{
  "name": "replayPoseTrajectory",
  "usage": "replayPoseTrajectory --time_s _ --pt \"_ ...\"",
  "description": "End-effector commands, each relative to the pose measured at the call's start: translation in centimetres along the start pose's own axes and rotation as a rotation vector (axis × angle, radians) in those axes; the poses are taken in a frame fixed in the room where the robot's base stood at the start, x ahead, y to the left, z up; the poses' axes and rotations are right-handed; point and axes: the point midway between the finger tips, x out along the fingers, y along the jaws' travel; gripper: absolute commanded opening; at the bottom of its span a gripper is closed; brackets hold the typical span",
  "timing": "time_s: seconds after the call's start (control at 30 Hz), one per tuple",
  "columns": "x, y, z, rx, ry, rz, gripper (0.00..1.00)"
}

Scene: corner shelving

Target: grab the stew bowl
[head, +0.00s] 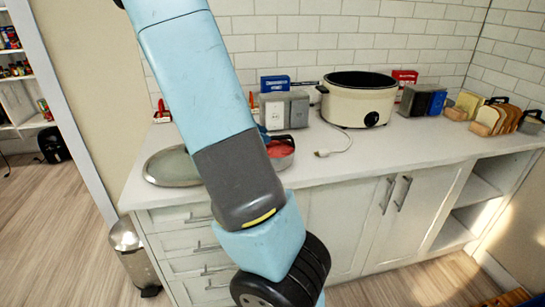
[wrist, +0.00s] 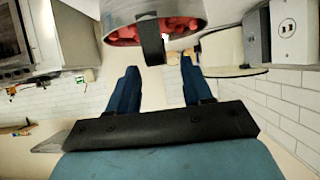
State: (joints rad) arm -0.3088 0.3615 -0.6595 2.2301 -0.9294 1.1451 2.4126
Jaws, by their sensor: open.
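The stew bowl (head: 281,153) is a metal pot with red chunky food inside and a black handle. It stands on the white counter, partly hidden behind my arm in the head view. It also shows at the top of the wrist view (wrist: 190,14), with a dark handle strip in front of it. My gripper (wrist: 160,72) is open, its two blue fingers spread and pointing toward the bowl. The space between the fingers looks empty and the fingertips appear short of the bowl's wall. In the head view my arm hides most of the gripper.
A large cream slow cooker (head: 358,98) with a trailing white cord stands behind and right of the bowl. Grey-and-white boxes (head: 285,109) stand behind it. A round glass lid (head: 172,165) lies at left. Sliced bread (head: 500,117) sits at far right.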

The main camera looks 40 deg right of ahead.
Motion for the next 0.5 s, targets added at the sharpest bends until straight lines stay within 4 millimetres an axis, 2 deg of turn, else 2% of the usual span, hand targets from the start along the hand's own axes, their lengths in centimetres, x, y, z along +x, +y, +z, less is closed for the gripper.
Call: replayPoseTrajectory --time_s 0.13,0.4,0.5 --pt "1.0 0.0 -0.1 0.0 0.001 0.0 0.5" --pt "4.5 -0.1 -0.3 0.0 0.001 0.002 0.5" --pt "5.1 -0.1 -0.3 -0.001 0.001 -0.001 0.5"
